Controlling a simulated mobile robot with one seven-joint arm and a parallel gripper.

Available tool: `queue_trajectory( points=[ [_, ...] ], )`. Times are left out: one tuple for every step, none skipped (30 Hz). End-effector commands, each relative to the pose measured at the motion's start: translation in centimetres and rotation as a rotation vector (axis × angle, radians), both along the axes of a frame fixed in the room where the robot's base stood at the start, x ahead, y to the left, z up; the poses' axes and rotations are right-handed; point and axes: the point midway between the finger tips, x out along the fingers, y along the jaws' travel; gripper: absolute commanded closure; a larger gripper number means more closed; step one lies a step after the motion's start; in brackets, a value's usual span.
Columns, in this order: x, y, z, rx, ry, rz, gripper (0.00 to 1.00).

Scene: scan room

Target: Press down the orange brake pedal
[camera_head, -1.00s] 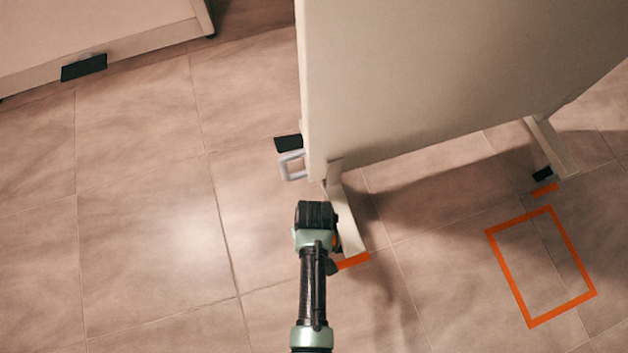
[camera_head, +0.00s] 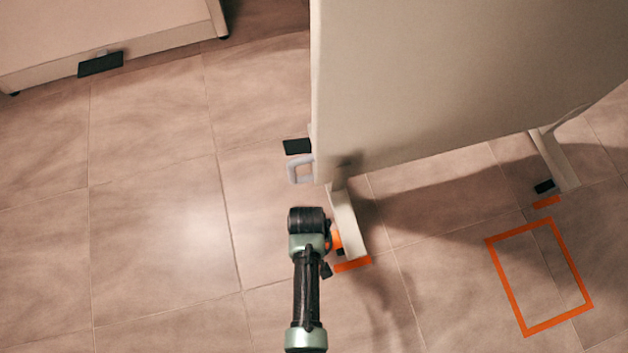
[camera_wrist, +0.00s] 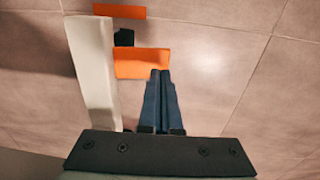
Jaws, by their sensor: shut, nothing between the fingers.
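The orange brake pedal (camera_wrist: 142,64) sticks out from the side of a pale support leg (camera_wrist: 95,70) in the wrist view. In the head view a small orange part of the pedal (camera_head: 337,240) shows between my arm and the leg; the rest is hidden. My gripper (camera_wrist: 160,74) is shut and empty. Its fingertips overlap the pedal's near right edge in the wrist view; I cannot tell whether they touch it.
A large pale panel (camera_head: 440,80) stands on the leg, with a grey handle (camera_head: 301,169) at its edge. Orange floor marks lie by the leg (camera_head: 352,265) and as a rectangle (camera_head: 507,285) at right. The floor at left is clear.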

Motion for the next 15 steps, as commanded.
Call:
queue_trajectory(
  points=[
    [0.0, 0.0, 0.0, 0.0, 0.0, 0.0, 1.0],
    [0.0, 0.0, 0.0, 0.0, 0.0, 0.0, 1.0],
    [0.0, 0.0, 0.0, 0.0, 0.0, 0.0, 1.0],
    [0.0, 0.0, 0.0, 0.0, 0.0, 0.0, 1.0],
    [0.0, 0.0, 0.0, 0.0, 0.0, 0.0, 1.0],
    [0.0, 0.0, 0.0, 0.0, 0.0, 0.0, 1.0],
    [0.0, 0.0, 0.1, 0.0, 0.0, 0.0, 1.0],
    [0.0, 0.0, 0.3, 0.0, 0.0, 0.0, 1.0],
    [0.0, 0.0, 0.5, 0.0, 0.0, 0.0, 1.0],
    [0.0, 0.0, 0.8, 0.0, 0.0, 0.0, 1.0],
    [0.0, 0.1, 1.1, 0.0, 0.0, 0.0, 1.0],
    [0.0, 0.1, 1.5, 0.0, 0.0, 0.0, 1.0],
    [0.0, 0.1, 1.9, 0.0, 0.0, 0.0, 1.0],
    [0.0, 0.1, 2.3, 0.0, 0.0, 0.0, 1.0],
    [0.0, 0.2, 2.8, 0.0, 0.0, 0.0, 1.0]
  ],
)
